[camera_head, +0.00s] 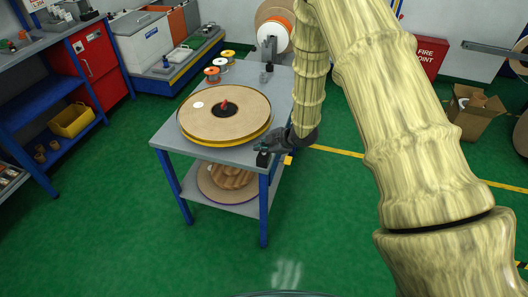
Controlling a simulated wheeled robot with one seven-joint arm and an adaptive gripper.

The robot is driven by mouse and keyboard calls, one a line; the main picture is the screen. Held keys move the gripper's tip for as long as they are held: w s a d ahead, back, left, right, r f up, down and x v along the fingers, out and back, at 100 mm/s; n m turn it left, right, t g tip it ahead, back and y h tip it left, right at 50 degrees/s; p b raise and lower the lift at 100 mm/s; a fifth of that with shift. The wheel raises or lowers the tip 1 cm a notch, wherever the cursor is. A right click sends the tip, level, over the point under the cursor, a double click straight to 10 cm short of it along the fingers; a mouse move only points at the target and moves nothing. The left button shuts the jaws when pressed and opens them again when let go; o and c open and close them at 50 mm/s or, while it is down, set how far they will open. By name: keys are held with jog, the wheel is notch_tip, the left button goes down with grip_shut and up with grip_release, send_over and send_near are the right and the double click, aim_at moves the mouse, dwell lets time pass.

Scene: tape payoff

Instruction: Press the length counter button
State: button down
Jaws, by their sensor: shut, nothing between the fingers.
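The grey-topped table with blue legs (172,147) carries a big flat tape reel (245,110) with a brown face and a yellow edge. A red part (224,103) stands at the reel's dark hub. My gripper (260,147) is dark, shut and empty. It points left over the table's front right corner, to the right of and nearer than the reel. A small black block (263,159) shows just below the fingers at that corner. I cannot tell whether it is the length counter, and no button can be made out. My arm hides the table's right side.
Small spools (212,73) and a small dark device (267,74) stand at the table's back. Another reel (211,185) lies on the lower shelf. A blue workbench (70,88) is at left, a cardboard box (470,112) at right. The green floor in front is clear.

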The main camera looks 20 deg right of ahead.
jog(key=shift+r+p, duration=0.45)
jog(key=shift+r, duration=0.3)
notch_tip(320, 180, up, 5)
jog(key=p, duration=0.3)
dwell(0.9)
